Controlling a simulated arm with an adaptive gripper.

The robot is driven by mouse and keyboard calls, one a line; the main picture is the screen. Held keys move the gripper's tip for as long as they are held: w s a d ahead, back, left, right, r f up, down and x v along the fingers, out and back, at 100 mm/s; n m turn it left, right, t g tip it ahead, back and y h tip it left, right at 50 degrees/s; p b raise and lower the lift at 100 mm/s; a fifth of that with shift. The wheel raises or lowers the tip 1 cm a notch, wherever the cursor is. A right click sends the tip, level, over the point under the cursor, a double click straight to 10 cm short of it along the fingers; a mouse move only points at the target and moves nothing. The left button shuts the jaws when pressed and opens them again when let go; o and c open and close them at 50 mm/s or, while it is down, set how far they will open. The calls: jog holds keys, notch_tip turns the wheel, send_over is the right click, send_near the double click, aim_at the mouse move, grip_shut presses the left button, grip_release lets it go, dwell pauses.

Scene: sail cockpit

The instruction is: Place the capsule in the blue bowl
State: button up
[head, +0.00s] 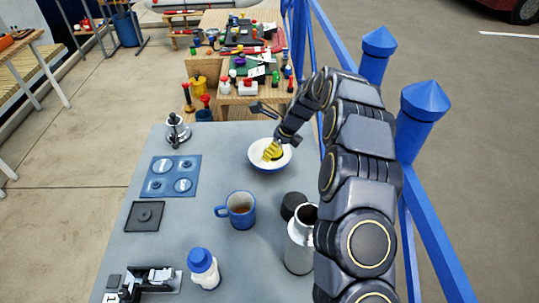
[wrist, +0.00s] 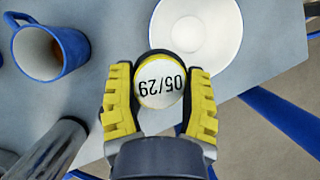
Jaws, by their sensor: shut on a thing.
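A blue mug (head: 240,211) of brown drink, a steel flask (head: 299,250), a black lid (head: 293,204) and a blue-capped bottle (head: 203,268) stand nearer. A blue panel (head: 170,176) and a metal pot (head: 176,129) are left. A blue railing (head: 330,30) runs along the right.

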jog(key=w+f, duration=0.6)
jog(key=shift+w+a, duration=0.25)
jog(key=shift+a, duration=0.1)
jog(key=shift+w+f, duration=0.25)
jog(key=shift+f, duration=1.65)
jog(key=o, duration=1)
jog(key=shift+f, duration=0.1)
jog(key=v, duration=1.2)
jog(key=shift+a, duration=0.1)
